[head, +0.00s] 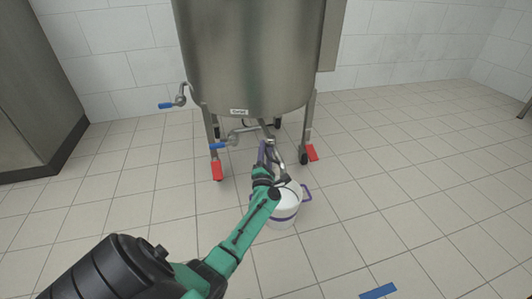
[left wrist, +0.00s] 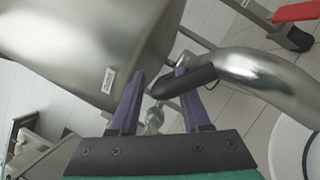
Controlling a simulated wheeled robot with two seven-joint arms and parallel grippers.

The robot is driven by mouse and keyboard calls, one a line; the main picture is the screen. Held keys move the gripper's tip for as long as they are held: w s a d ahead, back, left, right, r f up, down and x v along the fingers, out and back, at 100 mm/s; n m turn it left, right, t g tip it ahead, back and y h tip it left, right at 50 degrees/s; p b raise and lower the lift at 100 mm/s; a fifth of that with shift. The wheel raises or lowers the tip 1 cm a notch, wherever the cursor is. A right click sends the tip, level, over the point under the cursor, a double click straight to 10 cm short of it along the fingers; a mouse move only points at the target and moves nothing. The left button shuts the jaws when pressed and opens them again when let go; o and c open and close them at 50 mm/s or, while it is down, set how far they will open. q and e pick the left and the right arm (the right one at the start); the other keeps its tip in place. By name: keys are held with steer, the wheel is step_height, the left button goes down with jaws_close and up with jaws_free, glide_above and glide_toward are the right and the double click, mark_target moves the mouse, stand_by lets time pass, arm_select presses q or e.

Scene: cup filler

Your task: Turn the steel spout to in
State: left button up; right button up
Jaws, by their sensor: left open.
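The steel spout (head: 281,158) is a bent pipe low at the front of the steel tank (head: 245,60), above a white bucket (head: 283,218). My left gripper (head: 264,150) is open, with its purple fingers right beside the spout. In the left wrist view the spout (left wrist: 262,78) curves in from the right, and its black sleeve (left wrist: 188,82) crosses the right finger and reaches into the gap between the fingers (left wrist: 157,98). I cannot tell whether a finger touches it. My right gripper is not in view.
Two blue-handled valves, one at the tank's left (head: 166,105) and one lower in front (head: 218,146), are near. A grey cabinet (head: 40,80) stands at left.

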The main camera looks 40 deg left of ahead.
arm_select(q)
jaws_close()
stand_by(1.4)
